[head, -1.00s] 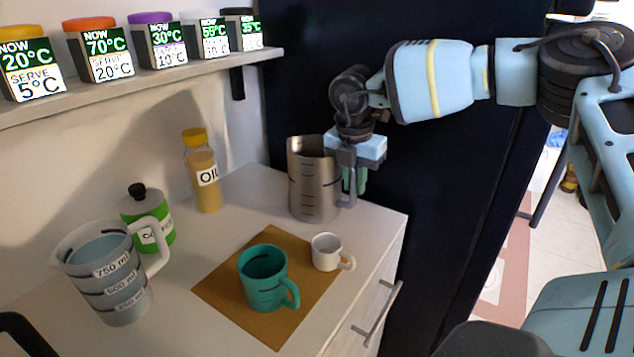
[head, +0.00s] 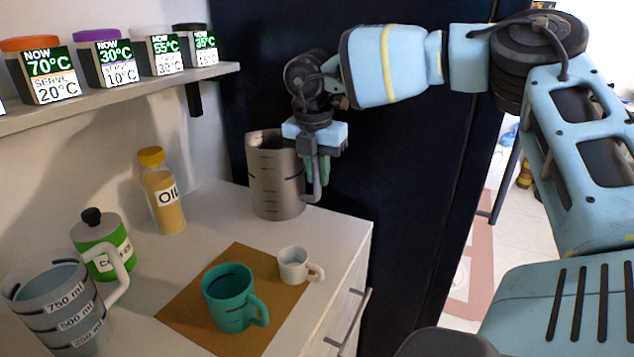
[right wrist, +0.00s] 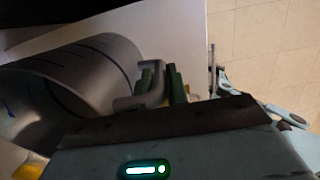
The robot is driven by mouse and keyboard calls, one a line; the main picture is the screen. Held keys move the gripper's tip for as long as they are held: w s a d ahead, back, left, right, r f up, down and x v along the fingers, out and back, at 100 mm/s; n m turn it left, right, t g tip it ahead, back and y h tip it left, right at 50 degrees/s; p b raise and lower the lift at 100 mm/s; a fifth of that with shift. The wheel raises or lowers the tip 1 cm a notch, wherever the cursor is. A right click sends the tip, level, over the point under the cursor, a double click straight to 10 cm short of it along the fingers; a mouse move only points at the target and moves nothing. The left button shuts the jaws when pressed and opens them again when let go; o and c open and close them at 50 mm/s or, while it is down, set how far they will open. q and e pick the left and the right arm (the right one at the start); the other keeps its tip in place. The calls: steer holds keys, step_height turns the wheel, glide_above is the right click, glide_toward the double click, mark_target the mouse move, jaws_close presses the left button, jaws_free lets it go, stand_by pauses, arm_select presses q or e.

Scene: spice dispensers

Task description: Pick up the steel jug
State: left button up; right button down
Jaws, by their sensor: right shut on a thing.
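The steel jug (head: 275,180) is a tall grey metal jug with dark level marks, upright at the back right of the white counter. Its base appears slightly above the counter. My right gripper (head: 317,172) comes down from above on the jug's right side, its green fingers shut on the handle. In the right wrist view the jug (right wrist: 85,75) lies to the left, its open mouth showing, and the gripper's green fingers (right wrist: 162,85) are at the handle. My left gripper is in neither view.
An oil bottle (head: 163,198), a green canister (head: 98,245) and a clear measuring jug (head: 55,300) stand left on the counter (head: 225,215). A teal mug (head: 230,300) and white cup (head: 293,264) are on a brown mat (head: 185,312). A shelf (head: 120,93) holds spice dispensers.

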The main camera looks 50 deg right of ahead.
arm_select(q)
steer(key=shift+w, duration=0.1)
arm_select(e)
steer(key=shift+r, duration=2.8)
